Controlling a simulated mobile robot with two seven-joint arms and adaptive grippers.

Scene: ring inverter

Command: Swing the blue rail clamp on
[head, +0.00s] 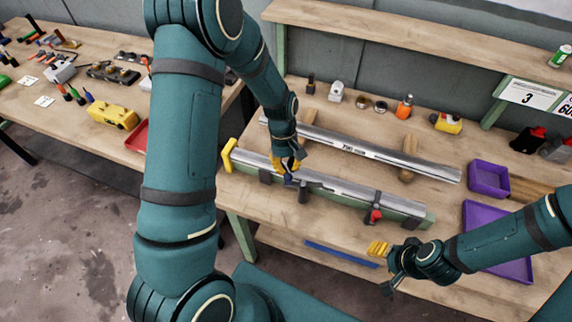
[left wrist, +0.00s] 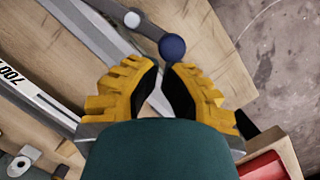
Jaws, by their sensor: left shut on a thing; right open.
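The blue rail clamp has a dark lever and a round blue knob (left wrist: 172,46) in the left wrist view. In the head view its blue end (head: 288,181) shows at the front of the green rail fixture (head: 345,205), which carries a silver tube. My left gripper (head: 287,170) is shut on the blue knob; its yellow fingers (left wrist: 165,68) also show in the left wrist view, close around the knob's near side, and the exact contact is hard to see. A red-knobbed clamp (head: 375,215) sits further right on the fixture. My right gripper (head: 381,266) is open and empty before the bench.
A second silver tube (head: 365,150) lies behind the fixture. Purple trays (head: 489,179) stand at the right. A yellow end piece (head: 228,155) is at the fixture's left end. A blue bar (head: 340,254) lies on the lower shelf. Small parts line the bench's back.

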